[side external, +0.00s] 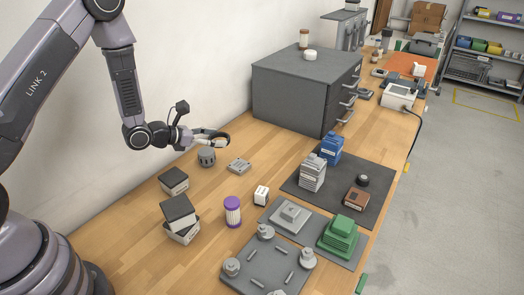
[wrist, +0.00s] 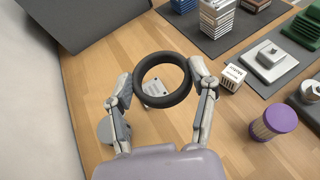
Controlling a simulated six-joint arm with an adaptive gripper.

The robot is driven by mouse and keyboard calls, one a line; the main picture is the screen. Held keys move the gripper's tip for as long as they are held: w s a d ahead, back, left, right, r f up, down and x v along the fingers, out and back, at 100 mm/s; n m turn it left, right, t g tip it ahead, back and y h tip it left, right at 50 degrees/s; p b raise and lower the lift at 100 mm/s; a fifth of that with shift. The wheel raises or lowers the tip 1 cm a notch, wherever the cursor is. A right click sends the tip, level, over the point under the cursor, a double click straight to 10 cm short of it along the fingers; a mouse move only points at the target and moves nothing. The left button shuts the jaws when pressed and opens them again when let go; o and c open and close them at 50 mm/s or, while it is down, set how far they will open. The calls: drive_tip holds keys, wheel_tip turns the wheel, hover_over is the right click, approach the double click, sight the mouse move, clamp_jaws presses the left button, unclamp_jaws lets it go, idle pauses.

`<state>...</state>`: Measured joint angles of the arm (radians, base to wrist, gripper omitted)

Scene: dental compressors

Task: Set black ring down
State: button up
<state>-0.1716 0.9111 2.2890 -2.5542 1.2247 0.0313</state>
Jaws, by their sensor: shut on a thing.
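The black ring (wrist: 163,57) is held between the two fingertips of my gripper (wrist: 162,82), one finger on each side of its outer rim. In the side external view my gripper (side external: 207,138) holds the ring above the wooden bench, in front of the dark grey cabinet. A flat grey part (side external: 239,166) lies on the bench below and shows partly through the ring's hole in the wrist view (wrist: 153,89). A grey cylindrical part (side external: 207,157) is just below my gripper in the side external view.
A white box (side external: 261,194) and a purple-capped cylinder (side external: 232,211) stand to the right of the gripper. The dark grey cabinet (side external: 290,95) stands behind. Dark mats (side external: 297,186) with stacked parts lie at right. Bare wood (side external: 200,190) shows in between.

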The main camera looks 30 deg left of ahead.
drive_tip(key=s+a+r+n+y, duration=0.1)
drive_tip(key=s+r, duration=0.1)
drive_tip(key=r, duration=1.6)
drive_tip(key=s+a+r+y, duration=0.1)
drive_tip(key=r, duration=1.6)
drive_tip(key=n+g+y, duration=0.7)
drive_tip(key=n+y, duration=0.9)
drive_tip(key=n, duration=0.1)
hover_over(231, 148)
wheel_tip(231, 148, down, 46)
drive_tip(key=shift+s+d+f, duration=0.1)
drive_tip(key=shift+f, duration=1.7)
drive_tip(key=shift+f, duration=0.2)
